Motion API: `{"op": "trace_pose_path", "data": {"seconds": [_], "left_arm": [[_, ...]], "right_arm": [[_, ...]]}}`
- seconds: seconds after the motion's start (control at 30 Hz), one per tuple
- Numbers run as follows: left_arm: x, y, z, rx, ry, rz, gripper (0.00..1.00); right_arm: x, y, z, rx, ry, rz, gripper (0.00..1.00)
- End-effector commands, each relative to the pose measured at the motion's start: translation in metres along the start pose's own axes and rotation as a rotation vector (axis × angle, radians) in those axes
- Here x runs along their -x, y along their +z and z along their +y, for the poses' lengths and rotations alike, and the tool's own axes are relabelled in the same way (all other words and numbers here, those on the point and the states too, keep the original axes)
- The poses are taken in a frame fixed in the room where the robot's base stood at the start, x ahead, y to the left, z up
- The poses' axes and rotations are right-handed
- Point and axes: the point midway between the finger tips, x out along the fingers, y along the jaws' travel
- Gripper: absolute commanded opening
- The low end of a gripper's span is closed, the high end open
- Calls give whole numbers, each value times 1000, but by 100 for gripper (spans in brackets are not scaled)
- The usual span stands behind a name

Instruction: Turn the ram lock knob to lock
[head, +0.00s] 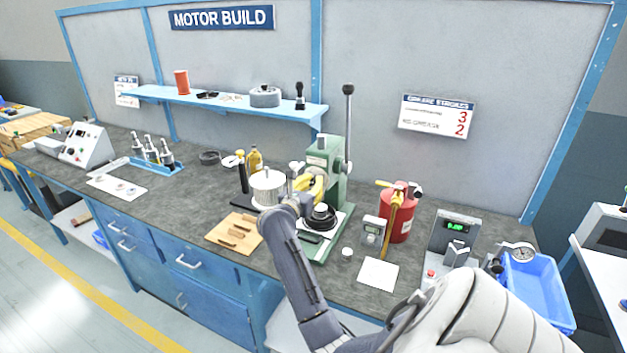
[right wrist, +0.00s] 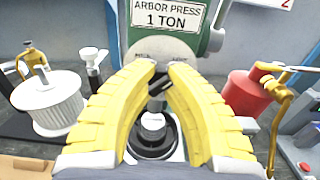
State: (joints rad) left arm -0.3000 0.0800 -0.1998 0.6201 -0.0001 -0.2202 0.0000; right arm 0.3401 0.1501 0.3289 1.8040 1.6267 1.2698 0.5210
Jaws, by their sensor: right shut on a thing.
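The green arbor press (head: 337,158) stands on the bench, with its long lever upright at its right. In the right wrist view the press (right wrist: 190,42) carries a "1 TON" plate, and small lettering too blurred to read shows just above the fingertips. My right gripper (head: 313,186) is at the front of the press. Its yellow fingers (right wrist: 163,72) are closed in on the small dark ram lock knob (right wrist: 160,87), which they partly hide. I cannot tell clearly which way the knob points. My left gripper is not in view.
A white ribbed motor part (head: 268,187) stands left of the gripper. A wooden block tray (head: 219,236) lies at the front left. A blue bin (head: 540,285) is at the far right.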

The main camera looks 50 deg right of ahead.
Motion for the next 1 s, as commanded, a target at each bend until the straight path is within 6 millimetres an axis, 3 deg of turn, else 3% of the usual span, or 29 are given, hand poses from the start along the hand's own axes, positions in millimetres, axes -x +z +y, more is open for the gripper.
{"op": "trace_pose_path", "data": {"seconds": [0.47, 0.5, 0.8, 1.0], "left_arm": [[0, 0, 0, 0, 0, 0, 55], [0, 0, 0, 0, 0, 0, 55], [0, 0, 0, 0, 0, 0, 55], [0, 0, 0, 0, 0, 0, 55]], "right_arm": [[0, 0, 0, -15, 0, 1, 0], [0, 0, 0, -14, 0, 1, 13], [0, 0, 0, -13, 0, 0, 48], [0, 0, 0, -13, 0, 0, 48]]}}
